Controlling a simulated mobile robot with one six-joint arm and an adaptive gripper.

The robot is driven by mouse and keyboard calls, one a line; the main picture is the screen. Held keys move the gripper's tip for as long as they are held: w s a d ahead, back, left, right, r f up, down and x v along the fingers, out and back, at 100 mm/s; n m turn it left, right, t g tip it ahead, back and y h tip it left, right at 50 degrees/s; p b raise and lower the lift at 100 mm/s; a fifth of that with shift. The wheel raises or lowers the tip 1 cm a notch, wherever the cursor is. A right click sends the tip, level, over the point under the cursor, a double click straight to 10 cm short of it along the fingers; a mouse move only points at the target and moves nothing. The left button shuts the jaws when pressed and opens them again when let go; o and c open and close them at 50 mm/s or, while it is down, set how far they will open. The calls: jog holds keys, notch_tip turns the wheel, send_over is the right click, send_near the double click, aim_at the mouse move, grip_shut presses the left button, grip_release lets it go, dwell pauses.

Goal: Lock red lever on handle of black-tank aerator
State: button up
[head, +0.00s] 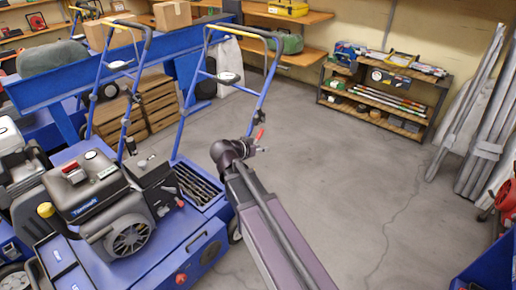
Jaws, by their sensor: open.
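The aerator with the black tank (88,192) stands at the left, with a blue body. Its blue tubular handle (273,75) rises behind it to a crossbar with a yellow strip. A small red lever (260,133) shows low by the right leg of the handle. My gripper (262,148) is at the end of my dark arm, just below the red lever. It is small in the picture and partly hidden by my wrist. Its jaws are open, with nothing seen in them. I cannot tell whether it touches the lever.
Another aerator with a pale tank (10,135) stands at the far left. Wooden crates (155,100) are behind the handles. A tool shelf (385,95) stands at the back, and grey metal lengths (480,130) lean at the right. The concrete floor (345,175) between is clear.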

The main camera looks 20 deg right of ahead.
aim_at(256, 140)
jog(key=w+a+f+m+t+h+b, duration=0.2)
jog(key=w+a+f+t+b, duration=0.3)
jog(key=b, duration=1)
notch_tip(256, 140, down, 3)
jog(key=shift+w+a+f+t+h+b, duration=0.15)
jog(key=shift+w+a+t+h+b, duration=0.15)
jog(key=shift+w+a, duration=0.6)
jog(key=shift+w+d, duration=0.1)
jog(key=shift+d, duration=0.1)
jog(key=shift+x, duration=6.8)
grip_shut()
